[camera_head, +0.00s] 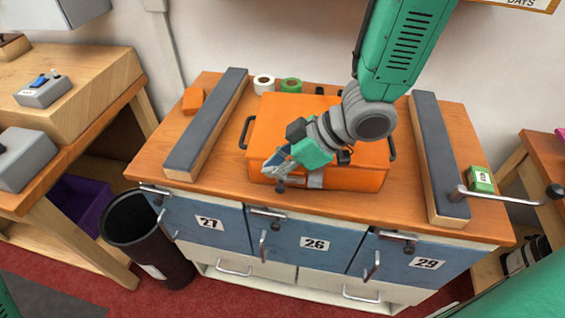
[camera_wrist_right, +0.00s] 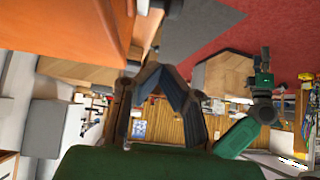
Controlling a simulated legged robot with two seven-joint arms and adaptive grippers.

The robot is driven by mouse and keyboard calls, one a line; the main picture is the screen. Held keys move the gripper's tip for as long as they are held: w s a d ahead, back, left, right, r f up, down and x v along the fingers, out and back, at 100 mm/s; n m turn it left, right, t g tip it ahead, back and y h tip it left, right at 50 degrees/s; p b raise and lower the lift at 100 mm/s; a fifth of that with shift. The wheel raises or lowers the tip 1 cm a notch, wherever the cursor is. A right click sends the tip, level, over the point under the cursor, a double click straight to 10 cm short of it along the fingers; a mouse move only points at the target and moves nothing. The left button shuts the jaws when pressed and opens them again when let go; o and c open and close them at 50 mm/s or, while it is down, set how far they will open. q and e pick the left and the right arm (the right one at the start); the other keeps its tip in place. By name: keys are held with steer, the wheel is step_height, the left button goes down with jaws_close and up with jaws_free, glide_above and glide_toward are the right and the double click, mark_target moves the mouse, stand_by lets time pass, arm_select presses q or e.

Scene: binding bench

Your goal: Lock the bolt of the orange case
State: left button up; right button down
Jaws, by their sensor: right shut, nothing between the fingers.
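The orange case (camera_head: 362,178) lies closed on the wooden bench top, with a dark handle at each side. A grey metal plate of its bolt (camera_head: 315,179) shows on the front face, partly hidden by my right gripper. A small dark knob (camera_head: 280,187) shows just below the fingertips; I cannot tell whether they touch it. My right gripper (camera_head: 273,170) is shut and empty, at the front left part of the case, pointing left and down. In the wrist view its fingers (camera_wrist_right: 165,88) meet, and an orange surface (camera_wrist_right: 85,25) fills the upper left.
Dark padded rails stand left (camera_head: 207,125) and right (camera_head: 437,160) of the case. Tape rolls (camera_head: 290,86) and an orange block (camera_head: 193,100) lie behind and left. A lever (camera_head: 510,198) sticks out at the right. A black bin (camera_head: 145,240) stands front left.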

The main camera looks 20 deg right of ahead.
mark_target(284, 187)
steer(key=f, duration=0.5)
steer(key=shift+w+a, duration=0.2)
steer(key=shift+a, duration=0.2)
steer(key=shift+s+d, duration=0.15)
steer(key=shift+d, duration=0.3)
steer(key=s+d, duration=0.1)
steer(key=d, duration=0.1)
steer(key=shift+s+d+p, duration=0.35)
steer(key=shift+s+d, duration=0.15)
steer(key=shift+d, duration=0.25)
